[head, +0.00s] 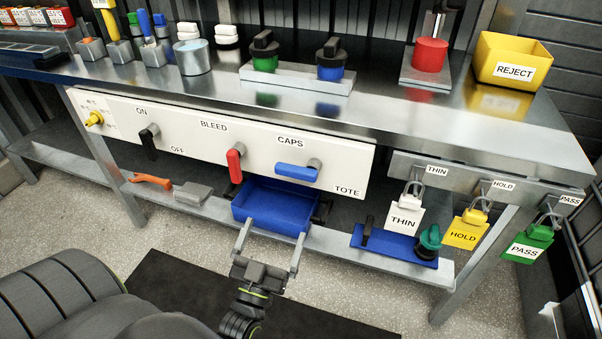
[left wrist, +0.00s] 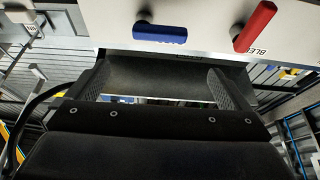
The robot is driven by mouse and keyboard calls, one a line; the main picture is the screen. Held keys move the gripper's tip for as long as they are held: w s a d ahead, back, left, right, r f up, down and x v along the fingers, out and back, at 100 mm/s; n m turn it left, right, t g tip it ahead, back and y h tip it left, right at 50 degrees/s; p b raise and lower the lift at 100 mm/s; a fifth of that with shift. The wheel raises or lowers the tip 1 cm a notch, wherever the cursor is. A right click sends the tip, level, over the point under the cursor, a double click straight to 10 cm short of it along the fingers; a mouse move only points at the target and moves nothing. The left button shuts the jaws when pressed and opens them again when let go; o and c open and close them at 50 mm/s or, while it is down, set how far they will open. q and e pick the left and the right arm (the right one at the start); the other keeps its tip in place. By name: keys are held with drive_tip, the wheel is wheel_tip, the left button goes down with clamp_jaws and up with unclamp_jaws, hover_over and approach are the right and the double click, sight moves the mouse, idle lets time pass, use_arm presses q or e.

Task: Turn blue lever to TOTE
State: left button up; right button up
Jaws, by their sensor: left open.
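The blue lever (head: 293,172) is on the white panel (head: 335,158). Its handle lies nearly level, reaching left from its round pivot. The label CAPS is above it and TOTE is at its lower right. My left gripper (head: 271,236) is open and empty, below the lever and in front of a blue bin. In the left wrist view the blue lever (left wrist: 160,34) shows beyond the open fingers (left wrist: 160,88), apart from them. My right gripper is not in view.
A red BLEED lever (head: 235,165) and a black ON/OFF lever (head: 149,140) are left of the blue one. The blue bin (head: 270,224) is under the panel. Padlocks with THIN (head: 404,222), HOLD and PASS tags hang at right. The floor in front is clear.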

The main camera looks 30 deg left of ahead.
sight(294, 176)
use_arm(q)
drive_tip(key=p+x, duration=0.3)
drive_tip(key=x, duration=1.3)
drive_tip(key=shift+w+f, duration=0.1)
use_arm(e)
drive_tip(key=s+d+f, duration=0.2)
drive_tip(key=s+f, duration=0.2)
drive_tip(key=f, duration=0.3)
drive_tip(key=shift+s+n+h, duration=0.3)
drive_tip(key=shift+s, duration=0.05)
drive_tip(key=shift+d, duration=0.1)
use_arm(q)
drive_tip(key=c, duration=1)
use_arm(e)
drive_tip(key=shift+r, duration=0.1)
